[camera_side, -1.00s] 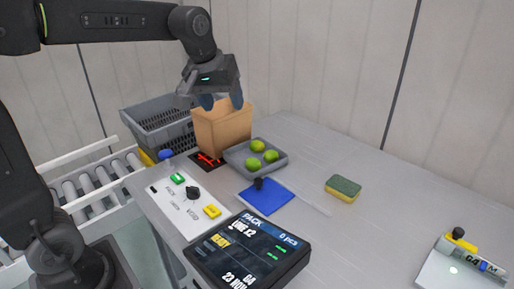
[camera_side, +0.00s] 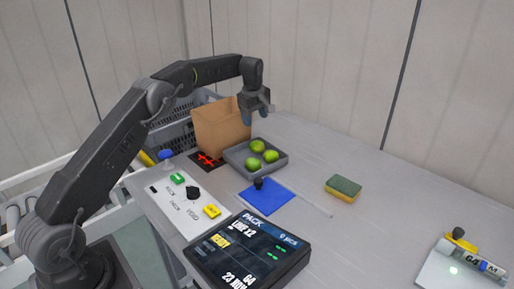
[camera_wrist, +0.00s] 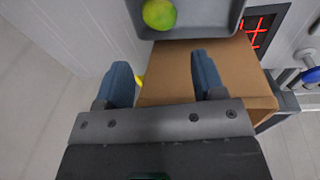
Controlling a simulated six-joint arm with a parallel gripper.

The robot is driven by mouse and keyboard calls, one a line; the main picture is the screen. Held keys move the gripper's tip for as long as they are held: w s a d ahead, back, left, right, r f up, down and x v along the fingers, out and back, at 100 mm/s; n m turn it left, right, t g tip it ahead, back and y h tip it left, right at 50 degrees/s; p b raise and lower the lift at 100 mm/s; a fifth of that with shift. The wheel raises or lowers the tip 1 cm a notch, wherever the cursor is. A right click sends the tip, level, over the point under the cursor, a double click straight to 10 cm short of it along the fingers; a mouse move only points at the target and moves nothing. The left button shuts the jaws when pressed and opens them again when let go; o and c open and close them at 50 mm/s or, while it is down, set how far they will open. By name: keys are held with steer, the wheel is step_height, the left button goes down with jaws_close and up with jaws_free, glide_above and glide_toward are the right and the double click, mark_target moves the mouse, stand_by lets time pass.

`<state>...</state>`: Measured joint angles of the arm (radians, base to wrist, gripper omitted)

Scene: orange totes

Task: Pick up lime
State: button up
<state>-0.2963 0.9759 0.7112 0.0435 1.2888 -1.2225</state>
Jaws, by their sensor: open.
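Three green limes lie in a grey tray (camera_side: 238,161) on the table: a back lime (camera_side: 257,146), a right lime (camera_side: 271,156) and a front lime (camera_side: 253,164). My gripper (camera_side: 256,116) is open and empty, above and behind the tray, close to the cardboard box. In the wrist view, my gripper (camera_wrist: 163,72) shows two blue fingers spread apart. One lime (camera_wrist: 159,14) shows ahead of the fingers at the top, inside the tray (camera_wrist: 190,33); the other limes are outside that view.
An open cardboard box (camera_side: 222,131) stands left of the tray, under the fingers in the wrist view. A blue pad (camera_side: 268,199), button panel (camera_side: 187,207), PACK screen (camera_side: 246,250) and sponge (camera_side: 343,188) are nearer. A grey crate (camera_side: 170,135) is behind the box. The right table is mostly clear.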

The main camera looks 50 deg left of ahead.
mark_target(257, 142)
steer(key=f, duration=0.4)
steer(key=w+a+f, duration=0.1)
steer(key=f, duration=0.3)
steer(key=w+f, duration=0.1)
steer(key=f, duration=0.3)
steer(key=shift+a+f, duration=0.15)
steer(key=shift+f, duration=0.05)
steer(key=c, duration=0.6)
